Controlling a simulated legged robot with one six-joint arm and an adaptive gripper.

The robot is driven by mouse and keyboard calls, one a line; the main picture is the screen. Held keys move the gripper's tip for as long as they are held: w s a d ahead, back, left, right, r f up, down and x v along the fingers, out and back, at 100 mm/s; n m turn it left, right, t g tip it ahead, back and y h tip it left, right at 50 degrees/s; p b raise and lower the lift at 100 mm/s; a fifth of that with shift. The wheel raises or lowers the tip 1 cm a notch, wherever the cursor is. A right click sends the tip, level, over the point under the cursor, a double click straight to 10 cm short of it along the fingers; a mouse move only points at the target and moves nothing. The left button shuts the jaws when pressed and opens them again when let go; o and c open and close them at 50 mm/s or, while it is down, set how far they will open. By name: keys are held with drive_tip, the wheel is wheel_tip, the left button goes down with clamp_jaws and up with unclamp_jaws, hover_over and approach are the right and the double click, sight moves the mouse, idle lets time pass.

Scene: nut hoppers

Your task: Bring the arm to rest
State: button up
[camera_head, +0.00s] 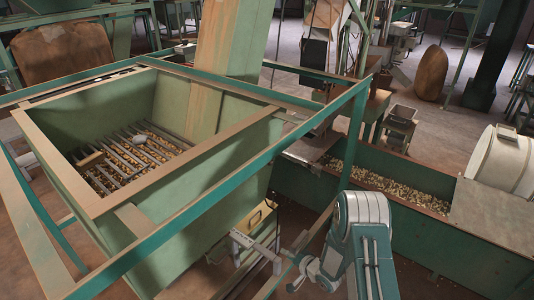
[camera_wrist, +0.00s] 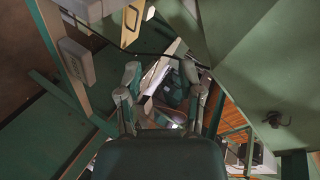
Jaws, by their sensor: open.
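My gripper (camera_wrist: 161,76) shows in the wrist view with its two fingers spread apart and nothing between them. In the head view my grey arm (camera_head: 362,215) is at the lower middle right, bent, with its end towards the left. It is beside the lower right side of a large green hopper (camera_head: 230,165). A tan box-like part (camera_head: 257,222) with a grey bar sits on the hopper's lower side, close to my arm's end. Whether they touch cannot be told.
A teal frame (camera_head: 215,82) surrounds the hopper, with a post near my arm. Inside, a dark grate (camera_head: 125,160) lies over nuts. A long green trough (camera_head: 415,225) with nuts stands behind and right of my arm. A white drum (camera_head: 500,160) is at right.

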drive_tip(key=w+d+r+n+h, duration=0.1)
drive_tip(key=d+r+h, duration=0.25)
drive_tip(key=r, duration=0.85)
drive_tip(key=d+r+n+h, duration=0.1)
drive_tip(key=d+r+h, duration=0.25)
drive_tip(key=r, duration=0.85)
drive_tip(key=s+d+r+n+g+h, duration=0.1)
drive_tip(key=s+d+r+g+h, duration=0.15)
drive_tip(key=s+r, duration=1.4)
drive_tip(key=s+a+r+n+g+y, duration=0.1)
drive_tip(key=s+a+r+n+g, duration=0.1)
drive_tip(key=s, duration=1.5)
drive_tip(key=shift+a, duration=0.15)
